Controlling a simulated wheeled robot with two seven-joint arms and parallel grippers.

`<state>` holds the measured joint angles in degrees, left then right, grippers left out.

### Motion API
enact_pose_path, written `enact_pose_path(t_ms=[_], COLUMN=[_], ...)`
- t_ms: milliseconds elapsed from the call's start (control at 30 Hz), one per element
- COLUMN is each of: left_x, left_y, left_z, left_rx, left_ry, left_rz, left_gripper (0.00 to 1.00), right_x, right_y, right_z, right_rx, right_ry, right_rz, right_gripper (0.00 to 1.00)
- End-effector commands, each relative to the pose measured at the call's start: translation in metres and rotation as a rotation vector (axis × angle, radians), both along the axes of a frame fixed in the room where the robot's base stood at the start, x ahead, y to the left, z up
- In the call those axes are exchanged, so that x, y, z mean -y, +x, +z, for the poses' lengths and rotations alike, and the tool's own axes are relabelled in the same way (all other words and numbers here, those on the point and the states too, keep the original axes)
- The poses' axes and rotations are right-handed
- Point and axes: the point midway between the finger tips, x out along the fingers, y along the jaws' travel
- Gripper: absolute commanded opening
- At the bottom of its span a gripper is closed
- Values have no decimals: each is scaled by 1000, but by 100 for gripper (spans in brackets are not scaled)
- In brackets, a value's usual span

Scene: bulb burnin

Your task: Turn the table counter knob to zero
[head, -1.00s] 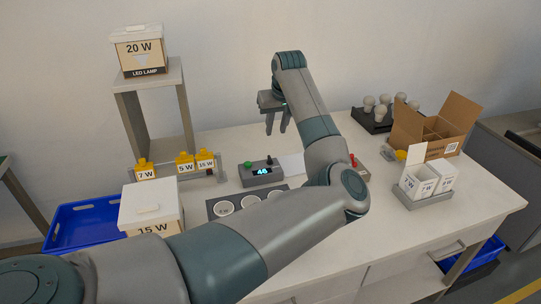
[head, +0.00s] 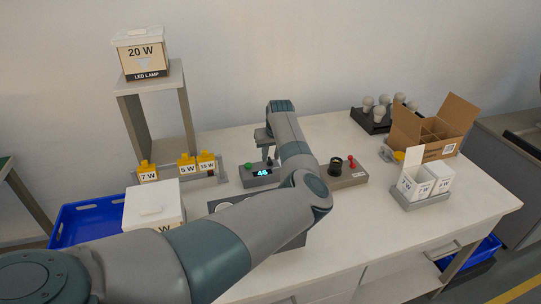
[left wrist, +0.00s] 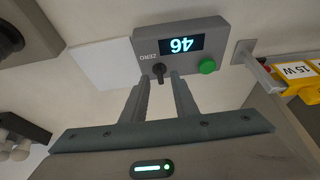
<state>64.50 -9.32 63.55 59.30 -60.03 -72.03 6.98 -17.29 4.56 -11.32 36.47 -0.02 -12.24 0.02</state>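The table counter (head: 256,181) is a grey box on the table with a lit display reading 46. It also shows upside down in the left wrist view (left wrist: 215,30), with a green button (left wrist: 207,66) and a small black knob (left wrist: 159,70) by the word ZERO. My left gripper (head: 267,154) points down over the counter in the head view, partly hidden by my forearm. In the left wrist view its two fingers (left wrist: 161,77) are apart and empty, with the knob between the tips in the picture. I cannot tell whether they touch it. My right gripper is not in view.
A box with a dark socket and red knob (head: 352,181) stands right of the counter. A rack with yellow-topped wattage tags (head: 222,172) stands left. White cartons (head: 410,188), an open cardboard box (head: 446,146) and a bulb tray (head: 366,125) are at the right.

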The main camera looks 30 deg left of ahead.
Motion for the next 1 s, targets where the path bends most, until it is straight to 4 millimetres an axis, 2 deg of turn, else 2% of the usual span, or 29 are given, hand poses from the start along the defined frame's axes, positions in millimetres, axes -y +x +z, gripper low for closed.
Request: enact_pose_path(t_ms=[167, 500, 633, 1000], left_x=[-4, -4, -4, -4], left_y=[3, 3, 3, 3], left_z=[-11, -13, -13, -11], left_rx=[0, 1, 1, 1], left_ry=[0, -1, -1, 1], left_rz=[1, 1, 1, -16], left_gripper=[27, 27, 0, 0], right_x=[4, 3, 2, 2], right_y=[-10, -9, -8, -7], right_z=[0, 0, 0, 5], right_rx=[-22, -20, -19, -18], right_ry=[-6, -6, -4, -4], right_rz=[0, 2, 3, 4], right_gripper=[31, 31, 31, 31])
